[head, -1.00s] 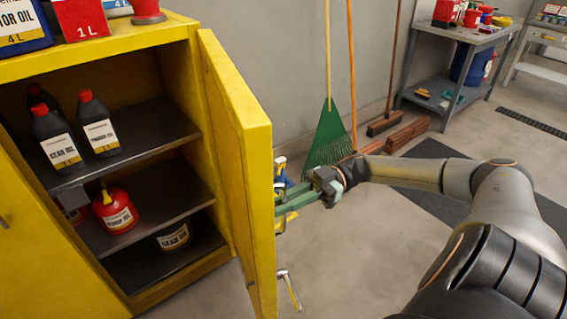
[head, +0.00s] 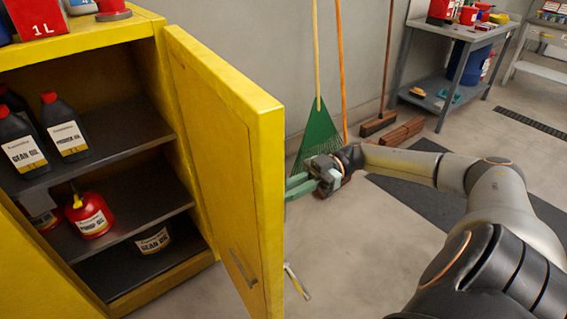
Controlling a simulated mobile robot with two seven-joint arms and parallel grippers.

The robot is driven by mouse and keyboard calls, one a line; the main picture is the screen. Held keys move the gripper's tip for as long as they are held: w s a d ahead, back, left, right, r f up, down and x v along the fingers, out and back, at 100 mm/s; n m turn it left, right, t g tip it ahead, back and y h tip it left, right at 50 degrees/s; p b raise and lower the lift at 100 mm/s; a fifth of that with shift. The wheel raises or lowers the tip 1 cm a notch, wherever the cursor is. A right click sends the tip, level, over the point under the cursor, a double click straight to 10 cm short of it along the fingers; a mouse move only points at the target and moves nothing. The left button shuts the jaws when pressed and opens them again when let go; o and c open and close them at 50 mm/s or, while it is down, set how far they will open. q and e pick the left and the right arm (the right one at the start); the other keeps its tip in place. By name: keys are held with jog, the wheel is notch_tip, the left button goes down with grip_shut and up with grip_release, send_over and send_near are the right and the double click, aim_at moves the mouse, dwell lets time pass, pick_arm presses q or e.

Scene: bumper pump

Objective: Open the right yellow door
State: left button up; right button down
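The right yellow door (head: 222,130) of the yellow cabinet stands wide open, swung out to the right of the shelves. The fingertips come close to the door edge in the picture, and contact cannot be told. Nothing is seen held, and the finger gap is unclear. My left gripper is out of view.
Cabinet shelves (head: 107,135) hold oil bottles and a red can (head: 90,215). A green rake (head: 318,135) and brooms lean on the wall. A grey table (head: 465,34) stands at the back right.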

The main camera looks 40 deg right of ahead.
jog(key=shift+d+f, duration=0.1)
dwell(0.4)
jog(key=c, duration=0.8)
grip_release()
jog(key=shift+c, duration=0.2)
jog(key=s+d+b, duration=0.2)
jog(key=d, duration=1)
jog(key=shift+d, duration=0.2)
